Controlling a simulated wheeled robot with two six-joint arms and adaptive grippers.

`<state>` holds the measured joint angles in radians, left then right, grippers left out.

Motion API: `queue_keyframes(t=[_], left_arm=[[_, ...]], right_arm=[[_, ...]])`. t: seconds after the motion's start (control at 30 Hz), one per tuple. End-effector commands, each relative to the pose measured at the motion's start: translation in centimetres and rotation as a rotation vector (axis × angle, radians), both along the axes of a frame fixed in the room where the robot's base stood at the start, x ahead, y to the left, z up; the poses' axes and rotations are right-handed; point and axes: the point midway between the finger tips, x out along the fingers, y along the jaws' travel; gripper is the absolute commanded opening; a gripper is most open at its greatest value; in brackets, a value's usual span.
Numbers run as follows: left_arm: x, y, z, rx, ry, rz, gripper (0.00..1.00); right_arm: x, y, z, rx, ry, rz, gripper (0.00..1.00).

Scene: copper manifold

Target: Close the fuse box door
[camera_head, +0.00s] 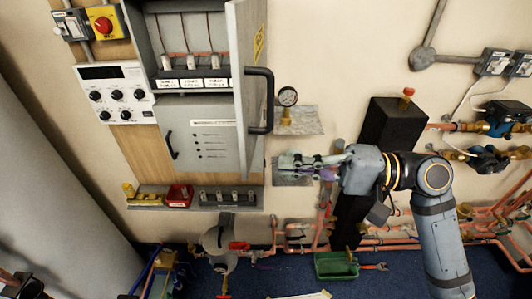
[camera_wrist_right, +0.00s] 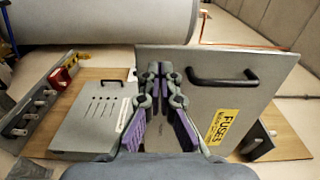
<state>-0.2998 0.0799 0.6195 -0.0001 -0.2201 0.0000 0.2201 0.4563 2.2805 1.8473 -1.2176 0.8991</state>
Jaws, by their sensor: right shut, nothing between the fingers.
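The fuse box (camera_head: 195,50) is on the wall, with its grey door (camera_head: 246,60) swung open and seen nearly edge-on in the head view. The door has a black bar handle (camera_head: 264,100) and a yellow label. In the right wrist view the door (camera_wrist_right: 210,115) fills the right, with its handle (camera_wrist_right: 222,78) and FUSES label (camera_wrist_right: 228,127). My right gripper (camera_head: 284,167) is shut and empty, right of the door's lower end. In the wrist view its fingertips (camera_wrist_right: 154,68) overlap the door's left part; contact cannot be told. Dark parts at the lower left edge may be my left gripper (camera_head: 22,286).
A lower grey panel (camera_head: 205,140) sits under the fuses, with a shelf (camera_head: 225,198) below. A pressure gauge (camera_head: 288,96) is right of the door. A black block (camera_head: 392,122) and copper pipes (camera_head: 395,240) lie further right. A large grey cylinder (camera_wrist_right: 100,22) crosses the wrist view's top.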

Motion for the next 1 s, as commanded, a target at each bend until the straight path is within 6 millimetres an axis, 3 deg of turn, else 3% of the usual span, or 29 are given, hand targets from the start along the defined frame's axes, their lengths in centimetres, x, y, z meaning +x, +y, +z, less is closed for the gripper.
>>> queue_keyframes(t=[0.5, 1.0], left_arm=[[0.0, 0.0, 2.8, 0.0, 0.0, 0.0, 0.46], [0.0, 0.0, 2.9, 0.0, 0.0, 0.0, 0.46]], right_arm=[[0.5, 4.5, 0.2, 0.003, 0.005, -0.001, 0.0], [0.5, 4.8, 0.0, 0.0, 0.003, -0.001, 0.0]])
